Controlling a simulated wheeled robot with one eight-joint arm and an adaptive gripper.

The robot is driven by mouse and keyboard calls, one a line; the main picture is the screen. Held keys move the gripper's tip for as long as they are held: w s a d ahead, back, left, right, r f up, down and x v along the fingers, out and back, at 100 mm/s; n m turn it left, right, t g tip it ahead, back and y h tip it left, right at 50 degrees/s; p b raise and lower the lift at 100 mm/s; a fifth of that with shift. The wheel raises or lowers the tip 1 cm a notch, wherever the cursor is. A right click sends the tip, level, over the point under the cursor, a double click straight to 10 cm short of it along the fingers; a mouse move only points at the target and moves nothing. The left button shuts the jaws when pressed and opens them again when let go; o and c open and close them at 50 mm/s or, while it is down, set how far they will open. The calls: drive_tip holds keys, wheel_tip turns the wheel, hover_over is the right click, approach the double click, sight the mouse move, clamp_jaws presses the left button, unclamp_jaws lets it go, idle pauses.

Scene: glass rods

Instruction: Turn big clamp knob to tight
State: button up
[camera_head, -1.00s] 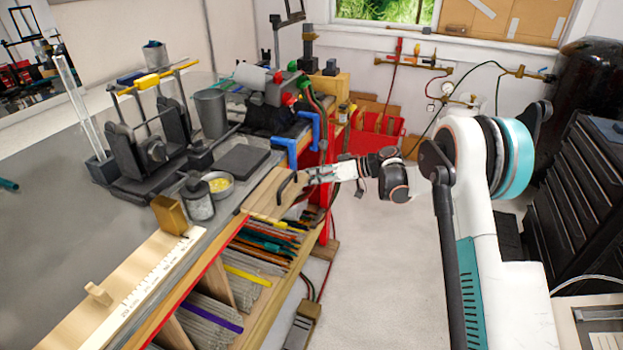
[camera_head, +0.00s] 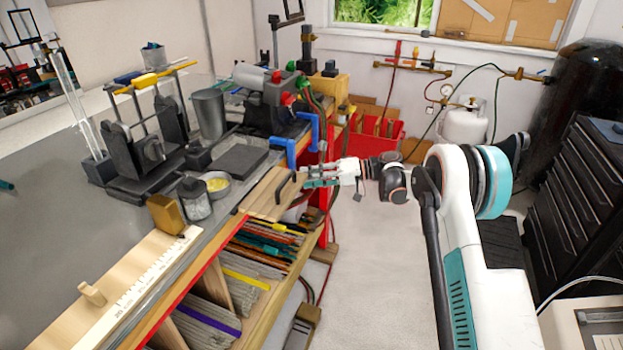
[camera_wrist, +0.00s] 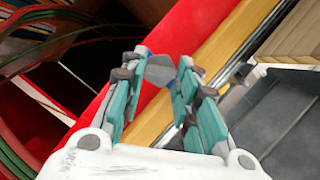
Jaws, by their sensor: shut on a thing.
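Two blue clamps (camera_head: 291,153) sit on the bench's edge by the red panel. My gripper (camera_head: 308,180) is beside the bench edge, just below and right of the nearer blue clamp. In the wrist view, my teal-padded fingers (camera_wrist: 161,73) are closed around a grey, flat-sided piece (camera_wrist: 158,71), which looks like the clamp's knob. A small blue part (camera_wrist: 186,62) shows beside the right fingertip. The fingers hide much of the grey piece, and I cannot read how tight the clamp is.
The workbench (camera_head: 75,245) is crowded with tools at the back. A black handle (camera_head: 284,186) on a wooden board stands left of my gripper. Shelves of rods lie below. Hoses (camera_wrist: 25,140) hang left in the wrist view. The floor (camera_head: 380,270) in front is clear.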

idle(0.4)
drive_tip(key=o, duration=1.1)
drive_tip(key=shift+a, duration=0.1)
drive_tip(key=shift+c, duration=0.2)
drive_tip(key=d+r, duration=0.2)
drive_tip(key=d, duration=1)
drive_tip(key=shift+r, duration=0.1)
